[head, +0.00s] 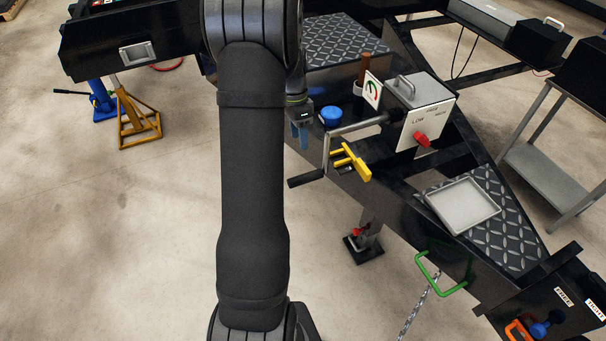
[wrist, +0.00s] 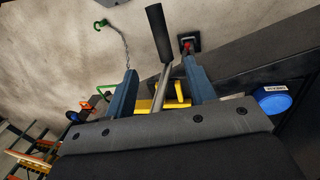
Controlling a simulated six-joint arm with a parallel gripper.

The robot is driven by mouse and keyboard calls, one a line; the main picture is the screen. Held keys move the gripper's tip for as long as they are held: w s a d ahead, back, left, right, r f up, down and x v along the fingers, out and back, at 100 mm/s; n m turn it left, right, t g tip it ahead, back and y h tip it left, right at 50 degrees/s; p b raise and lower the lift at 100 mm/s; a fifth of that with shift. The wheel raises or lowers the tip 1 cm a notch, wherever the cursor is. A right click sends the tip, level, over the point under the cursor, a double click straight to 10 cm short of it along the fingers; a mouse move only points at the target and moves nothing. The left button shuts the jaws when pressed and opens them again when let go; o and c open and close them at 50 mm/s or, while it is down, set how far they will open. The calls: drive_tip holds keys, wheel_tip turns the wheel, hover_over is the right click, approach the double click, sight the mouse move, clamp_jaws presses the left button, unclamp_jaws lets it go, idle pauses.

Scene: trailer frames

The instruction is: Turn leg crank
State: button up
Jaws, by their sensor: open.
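The leg crank (head: 326,152) is a bent metal rod with a black handle (head: 305,179). In the head view it comes out of the left side of a pale gearbox (head: 428,115) and hangs down. My gripper (head: 299,137) is just left of the crank's bend, with its blue-grey fingers pointing down. In the wrist view my gripper (wrist: 160,68) is open, and the crank's metal arm (wrist: 163,85) shows between its fingers, with the black handle (wrist: 158,33) beyond the tips. I cannot tell whether a finger touches the crank. The landing leg's foot (head: 364,250) stands below.
A yellow lever (head: 352,162) and a blue cap (head: 331,116) sit close by the crank. The gearbox has a red knob (head: 422,140) and LOW and HIGH markings. A grey tray (head: 462,204) lies on the frame at right. The floor left of the handle is clear.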

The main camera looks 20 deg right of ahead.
sight(303, 175)
drive_tip(key=s+f, duration=0.1)
drive_tip(key=f, duration=0.3)
drive_tip(key=s+f, duration=0.1)
drive_tip(key=f, duration=0.9)
drive_tip(key=shift+s+f, duration=0.25)
drive_tip(key=shift+s, duration=0.15)
clamp_jaws()
